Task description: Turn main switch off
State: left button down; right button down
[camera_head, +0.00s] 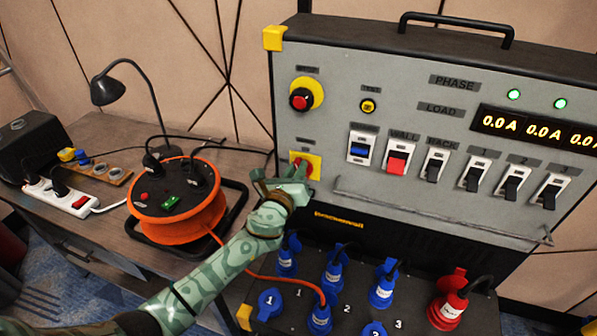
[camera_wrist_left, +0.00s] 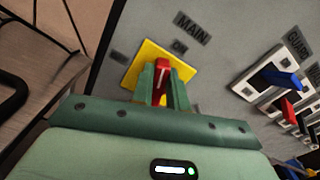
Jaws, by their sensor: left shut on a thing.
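The main switch is a red handle on a yellow plate (camera_head: 313,160), low on the left of the grey panel (camera_head: 330,120). In the left wrist view the red handle (camera_wrist_left: 162,70) stands between my fingers on its yellow plate (camera_wrist_left: 135,75), with a MAIN label (camera_wrist_left: 193,28) above. A small label, which looks like ON, is at the plate's upper edge. My left gripper (camera_head: 292,180) is at the switch, and its fingers (camera_wrist_left: 161,88) are shut on the red handle. The fingers hide part of the handle. My right gripper is in neither view.
An orange cable reel (camera_head: 177,222), a white power strip (camera_head: 60,197) and a desk lamp (camera_head: 108,90) are on the table at left. A red emergency knob (camera_head: 300,99) sits above the switch; breakers (camera_head: 397,159) are to the right. Blue plugs (camera_head: 333,278) stand below.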

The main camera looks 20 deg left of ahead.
pick_arm(q)
jog(key=shift+a+f+n+b, duration=0.25)
jog(key=shift+f+n+b, duration=0.1)
jog(key=shift+n, duration=1.95)
jog(key=shift+a+f+n+b, duration=0.3)
jog(key=shift+n+b, duration=0.1)
jog(key=shift+n, duration=1.9)
jog(key=shift+a+f+n+b, duration=0.2)
jog(key=shift+f+n+b, duration=0.15)
jog(key=shift+n, duration=1.95)
jog(key=c, duration=1.4)
grip_release()
jog(key=shift+w+f, duration=0.1)
jog(key=s, duration=0.5)
jog(key=s+p, duration=0.1)
jog(key=s, duration=1)
jog(key=shift+s+a+p, duration=0.2)
jog(key=shift+a+p, duration=0.1)
